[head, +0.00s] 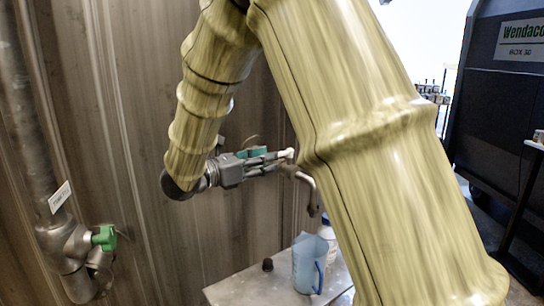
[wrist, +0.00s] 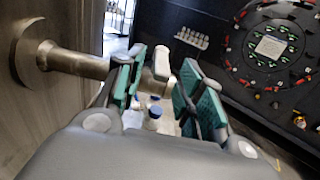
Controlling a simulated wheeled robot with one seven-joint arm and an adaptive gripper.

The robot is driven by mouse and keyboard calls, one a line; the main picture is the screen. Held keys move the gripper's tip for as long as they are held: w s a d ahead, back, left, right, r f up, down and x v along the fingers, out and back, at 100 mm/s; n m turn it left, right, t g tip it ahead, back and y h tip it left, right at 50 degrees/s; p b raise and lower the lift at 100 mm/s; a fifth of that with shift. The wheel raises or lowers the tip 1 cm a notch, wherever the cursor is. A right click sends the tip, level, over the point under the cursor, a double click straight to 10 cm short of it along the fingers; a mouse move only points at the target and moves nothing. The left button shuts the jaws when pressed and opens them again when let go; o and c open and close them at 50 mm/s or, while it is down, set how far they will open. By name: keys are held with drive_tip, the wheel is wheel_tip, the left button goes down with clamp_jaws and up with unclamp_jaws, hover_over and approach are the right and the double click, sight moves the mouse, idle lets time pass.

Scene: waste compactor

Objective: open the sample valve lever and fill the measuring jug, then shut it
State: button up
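The sample valve's metal pipe (wrist: 80,63) comes out of the wall in the wrist view, with a pale lever end (wrist: 161,62) beyond it. My gripper (wrist: 165,88) is open, its teal-padded fingers on either side of the lever's line; contact is not visible. In the head view my gripper (head: 270,160) is beside the valve, and the bent spout (head: 309,190) points down. The blue translucent measuring jug (head: 306,268) stands upright on a bench below the spout; its contents cannot be told. My arm hides part of the area to the right.
The metal bench (head: 245,289) also bears a small dark object (head: 267,264). A dark machine (head: 505,110) stands at right. A blue-capped bottle (wrist: 153,120) shows below my fingers.

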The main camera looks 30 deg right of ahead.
drive_tip(key=shift+d, duration=1.6)
drive_tip(key=shift+c, duration=0.3)
clamp_jaws()
drive_tip(key=shift+w, duration=0.1)
